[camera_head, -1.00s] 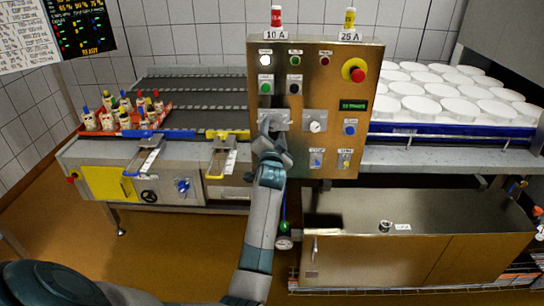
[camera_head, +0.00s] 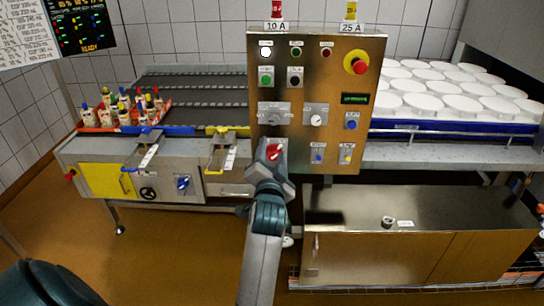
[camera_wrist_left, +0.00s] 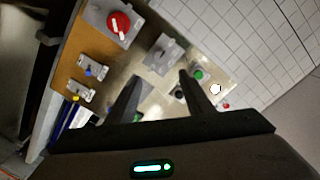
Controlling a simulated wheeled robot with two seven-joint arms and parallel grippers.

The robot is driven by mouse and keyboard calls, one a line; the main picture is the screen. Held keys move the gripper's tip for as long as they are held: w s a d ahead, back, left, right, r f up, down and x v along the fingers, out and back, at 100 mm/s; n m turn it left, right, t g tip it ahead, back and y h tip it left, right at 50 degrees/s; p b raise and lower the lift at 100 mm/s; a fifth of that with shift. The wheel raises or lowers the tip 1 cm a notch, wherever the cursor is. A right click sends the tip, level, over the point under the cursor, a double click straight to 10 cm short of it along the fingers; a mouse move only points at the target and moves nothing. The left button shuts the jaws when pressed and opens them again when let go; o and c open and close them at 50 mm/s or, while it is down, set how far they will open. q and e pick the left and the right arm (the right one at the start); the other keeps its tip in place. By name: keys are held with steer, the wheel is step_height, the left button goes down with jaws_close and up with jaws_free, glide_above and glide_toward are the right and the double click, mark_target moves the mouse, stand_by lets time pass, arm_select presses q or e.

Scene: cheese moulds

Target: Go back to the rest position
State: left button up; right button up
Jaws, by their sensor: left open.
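My left gripper (camera_head: 268,172) is in front of the lower left part of the upright control panel (camera_head: 308,135). In the left wrist view its two dark fingers (camera_wrist_left: 160,92) stand apart with nothing between them. The red rotary switch (camera_head: 274,151) shows just above the gripper in the head view, and also in the left wrist view (camera_wrist_left: 118,25). The grey selector plate (camera_head: 275,114) is in clear view above it. I cannot tell the exact gap between the gripper and the panel. My right gripper is not in view.
A conveyor (camera_head: 205,95) with a red tray of bottles (camera_head: 107,117) is on the left. White moulds (camera_head: 430,103) stand behind a blue rail on the right. A metal cabinet (camera_head: 400,245) is below. Open floor (camera_head: 175,255) lies at the lower left.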

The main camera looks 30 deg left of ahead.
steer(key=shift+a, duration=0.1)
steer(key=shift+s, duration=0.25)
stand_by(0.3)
